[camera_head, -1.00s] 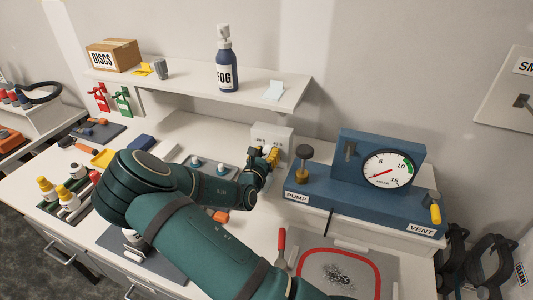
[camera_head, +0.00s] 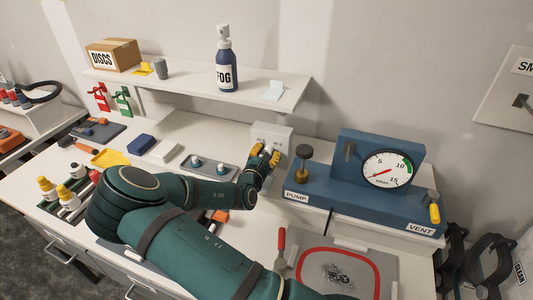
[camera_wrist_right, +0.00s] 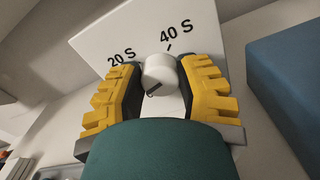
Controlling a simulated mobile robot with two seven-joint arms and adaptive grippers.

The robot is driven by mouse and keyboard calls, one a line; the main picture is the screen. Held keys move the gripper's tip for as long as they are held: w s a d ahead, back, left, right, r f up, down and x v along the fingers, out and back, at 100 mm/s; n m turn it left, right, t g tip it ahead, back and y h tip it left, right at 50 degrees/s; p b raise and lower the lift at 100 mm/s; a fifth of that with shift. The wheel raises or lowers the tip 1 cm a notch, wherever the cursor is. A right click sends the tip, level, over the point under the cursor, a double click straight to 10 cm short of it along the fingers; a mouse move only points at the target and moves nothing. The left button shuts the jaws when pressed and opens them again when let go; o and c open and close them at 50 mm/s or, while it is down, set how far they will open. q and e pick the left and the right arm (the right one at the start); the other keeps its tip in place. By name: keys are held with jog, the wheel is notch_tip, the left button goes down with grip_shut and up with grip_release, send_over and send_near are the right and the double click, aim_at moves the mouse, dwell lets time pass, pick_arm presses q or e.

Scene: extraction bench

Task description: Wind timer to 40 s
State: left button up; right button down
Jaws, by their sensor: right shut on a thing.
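The timer is a white box (camera_head: 272,136) standing at the back of the bench. In the right wrist view its white face (camera_wrist_right: 105,40) carries the marks "20 S" at left and "40 S" at upper right. Its round white knob (camera_wrist_right: 160,70) has a dark line on its lower side, pointing away from both labels. My right gripper (camera_head: 266,157) is at the timer's front. In the right wrist view its yellow-padded fingers (camera_wrist_right: 160,82) stand on both sides of the knob, shut on it. My left gripper is not in view.
A blue pump unit (camera_head: 330,205) with a gauge (camera_head: 387,169) stands close right of the timer. A shelf (camera_head: 185,90) with a fog bottle (camera_head: 224,65) runs above left. A tray with two small bottles (camera_head: 208,166) lies left of my gripper.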

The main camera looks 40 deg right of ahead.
jog(key=shift+r+m, duration=0.1)
jog(key=shift+m, duration=0.5)
jog(key=c, duration=0.6)
grip_release()
jog(key=shift+o, duration=0.2)
jog(key=shift+v, duration=3.7)
